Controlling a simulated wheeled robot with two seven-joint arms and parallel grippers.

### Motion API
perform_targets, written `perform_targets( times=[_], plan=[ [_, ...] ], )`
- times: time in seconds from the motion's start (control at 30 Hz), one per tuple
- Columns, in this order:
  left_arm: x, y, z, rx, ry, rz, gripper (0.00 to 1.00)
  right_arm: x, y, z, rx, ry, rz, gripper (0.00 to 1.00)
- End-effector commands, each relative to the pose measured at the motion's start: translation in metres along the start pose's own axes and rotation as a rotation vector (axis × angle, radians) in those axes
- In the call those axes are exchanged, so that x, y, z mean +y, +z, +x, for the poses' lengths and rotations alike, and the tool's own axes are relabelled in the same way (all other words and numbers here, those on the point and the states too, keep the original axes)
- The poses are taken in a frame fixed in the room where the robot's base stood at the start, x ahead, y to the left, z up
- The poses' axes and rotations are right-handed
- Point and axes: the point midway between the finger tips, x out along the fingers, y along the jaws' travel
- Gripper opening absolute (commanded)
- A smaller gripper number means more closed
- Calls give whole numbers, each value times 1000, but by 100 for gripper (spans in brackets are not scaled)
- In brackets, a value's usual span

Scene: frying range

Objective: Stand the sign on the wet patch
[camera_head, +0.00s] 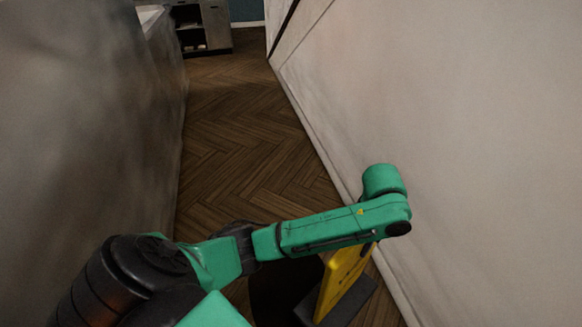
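The yellow sign (344,281) shows at the bottom of the head view, close to the right wall. It looks tilted, and a dark flat part (352,304) shows at its lower end. My green arm passes in front of its top and hides it. A small dark piece shows at the sign's upper edge under the arm; I cannot tell what it is. Neither gripper can be made out, so I cannot tell whether one touches the sign. No wet patch can be made out on the visible floor.
A narrow aisle of brown herringbone floor (235,130) runs ahead and is clear. A grey metal side (95,110) bounds it on the left and a pale wall (470,130) on the right. A grey cabinet with open shelves (203,25) stands at the far end.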

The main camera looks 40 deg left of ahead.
Motion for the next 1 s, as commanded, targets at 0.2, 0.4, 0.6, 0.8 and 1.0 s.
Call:
perform_targets(
  times=[0.2,0.4,0.6,0.8,1.0],
  plan=[
    [-14,6,11,10,-3,-3,0,-1,-14,36,3,-1,8,50],
    [-28,22,21,8,-2,14,0,-1,-27,53,7,-2,15,50],
    [-48,37,36,8,-1,113,0,-2,-37,68,8,-3,21,50],
    [-71,42,46,8,2,321,0,-2,-42,72,9,-4,24,50],
    [-94,40,56,7,1,564,0,-2,-45,74,9,-4,25,50]
  ],
)
